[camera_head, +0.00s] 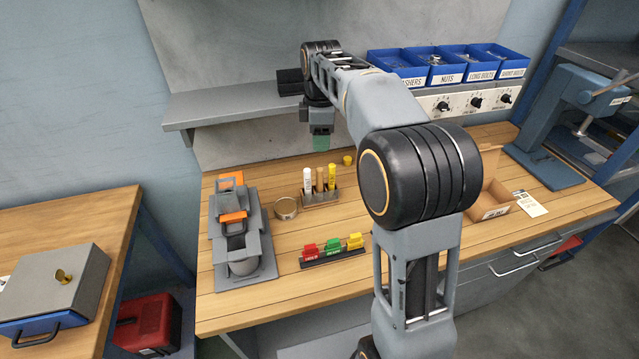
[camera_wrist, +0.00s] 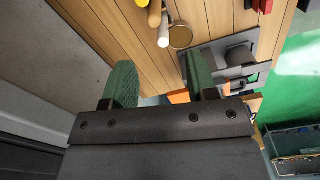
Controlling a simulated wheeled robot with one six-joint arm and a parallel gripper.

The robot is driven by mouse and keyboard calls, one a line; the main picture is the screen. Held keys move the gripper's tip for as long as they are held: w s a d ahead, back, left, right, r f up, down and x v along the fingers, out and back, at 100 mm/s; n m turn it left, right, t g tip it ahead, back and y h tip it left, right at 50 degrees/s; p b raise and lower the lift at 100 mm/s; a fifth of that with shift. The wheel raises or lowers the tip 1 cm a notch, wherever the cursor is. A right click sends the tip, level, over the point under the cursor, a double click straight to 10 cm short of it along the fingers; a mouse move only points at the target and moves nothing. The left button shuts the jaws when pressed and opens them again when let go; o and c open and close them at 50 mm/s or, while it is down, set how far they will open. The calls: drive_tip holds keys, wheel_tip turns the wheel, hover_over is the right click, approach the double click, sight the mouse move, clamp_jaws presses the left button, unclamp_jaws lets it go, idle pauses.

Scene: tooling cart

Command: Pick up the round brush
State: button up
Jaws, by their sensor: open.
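My gripper (camera_head: 320,142) hangs from the raised arm above the back of the workbench, its green fingers pointing down. In the wrist view my gripper (camera_wrist: 161,84) is open, with nothing between the fingers. Nothing shows clearly as a round brush. A small holder (camera_head: 322,197) on the bench, below the gripper, carries a white stick (camera_head: 307,179), a tan stick (camera_head: 320,178) and a yellow stick (camera_head: 332,175), all upright. At the top of the wrist view are the white stick (camera_wrist: 163,32) and the tan stick (camera_wrist: 154,14). Bristles cannot be made out.
A round tin (camera_head: 286,208) lies left of the holder. A grey fixture with orange parts (camera_head: 238,245) stands further left. A rail of coloured blocks (camera_head: 333,256) is in front. A grey shelf (camera_head: 235,104) and blue bins (camera_head: 440,66) are behind. An open cardboard box (camera_head: 492,195) is right.

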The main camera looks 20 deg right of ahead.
sight(320, 169)
drive_tip(key=shift+n, duration=0.4)
drive_tip(key=f, duration=0.4)
drive_tip(key=w+f, duration=0.1)
drive_tip(key=f, duration=0.2)
drive_tip(key=shift+f, duration=3.45)
clamp_jaws()
drive_tip(key=shift+r, duration=0.1)
wheel_tip(320, 169, up, 18)
drive_tip(key=p, duration=0.1)
